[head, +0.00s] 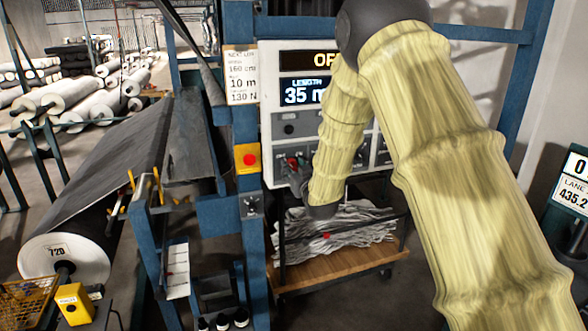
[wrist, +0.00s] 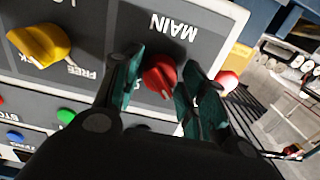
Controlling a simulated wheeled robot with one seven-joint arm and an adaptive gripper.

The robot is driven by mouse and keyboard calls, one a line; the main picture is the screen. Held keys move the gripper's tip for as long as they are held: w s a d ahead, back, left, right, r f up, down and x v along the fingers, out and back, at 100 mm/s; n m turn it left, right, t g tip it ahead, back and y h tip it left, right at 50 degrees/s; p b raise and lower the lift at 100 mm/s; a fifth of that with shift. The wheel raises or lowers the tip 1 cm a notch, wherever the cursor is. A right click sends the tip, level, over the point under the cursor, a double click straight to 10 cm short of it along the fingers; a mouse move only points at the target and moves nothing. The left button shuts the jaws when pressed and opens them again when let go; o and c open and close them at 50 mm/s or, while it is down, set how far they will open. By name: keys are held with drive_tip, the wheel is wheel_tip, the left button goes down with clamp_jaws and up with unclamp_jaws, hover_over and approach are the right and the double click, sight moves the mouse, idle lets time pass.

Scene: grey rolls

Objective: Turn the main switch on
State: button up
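The main switch is a red rotary knob (wrist: 160,76) on a dark panel plate, under a MAIN label (wrist: 173,27) that reads upside down in the wrist view. Its pointer end faces down towards my gripper. My gripper (wrist: 160,80) is open, with one green-padded finger on each side of the knob. I cannot tell whether either finger touches it. In the head view the control panel (head: 278,102) shows a display (head: 318,59) beginning "OF", the rest hidden by my arm. My gripper (head: 298,178) is small there and partly hidden at the panel's lower left.
A yellow knob (wrist: 38,46) with a FREE label sits beside the main switch. A yellow box with a red button (head: 248,159) is on the blue post. A cart (head: 340,265) stands below the panel.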

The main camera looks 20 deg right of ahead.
drive_tip(key=c, duration=0.5)
drive_tip(key=shift+m+b, duration=0.3)
drive_tip(key=shift+f+m+b, duration=0.15)
drive_tip(key=shift+m+b, duration=0.75)
drive_tip(key=m+b, duration=0.4)
drive_tip(key=m, duration=0.1)
drive_tip(key=shift+b, duration=0.3)
drive_tip(key=m+b, duration=0.5)
drive_tip(key=shift+m, duration=0.4)
drive_tip(key=m+b, duration=0.3)
drive_tip(key=shift+m, duration=0.3)
drive_tip(key=shift+m+b, duration=0.5)
drive_tip(key=shift+b, duration=0.05)
